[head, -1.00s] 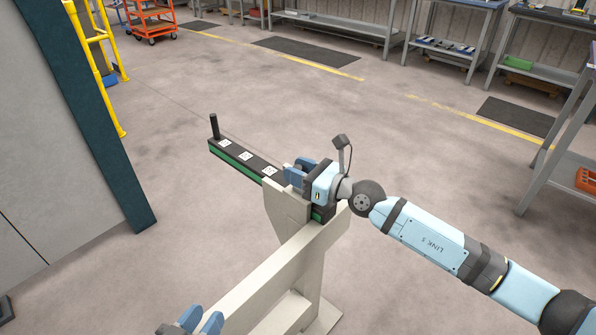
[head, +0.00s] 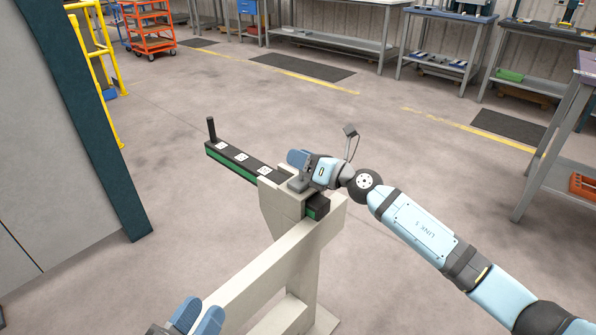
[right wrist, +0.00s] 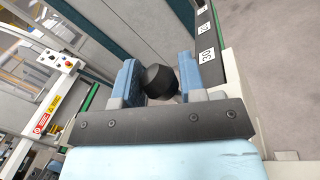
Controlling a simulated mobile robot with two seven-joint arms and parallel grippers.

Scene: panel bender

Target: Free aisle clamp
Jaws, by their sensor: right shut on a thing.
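A black knob (right wrist: 160,79) shows between the blue fingers of my right gripper (right wrist: 158,84) in the right wrist view; they are shut on it. In the head view this gripper (head: 300,160) is at the near end of a black and green bar (head: 232,166) on a pale stand (head: 275,205). A dark grey block (head: 301,184), seemingly the clamp body, sits below it on the bar. The knob is hidden there by the gripper. My left gripper (head: 197,316) is at the bottom edge, its blue fingers a little apart, with nothing seen between them.
A dark post (head: 211,130) stands at the bar's far end. A pale beam (head: 262,272) runs from the stand toward me. A grey and teal machine side (head: 100,130) is at left. Open floor (head: 390,160) lies beyond, with workbenches (head: 440,62) at the back.

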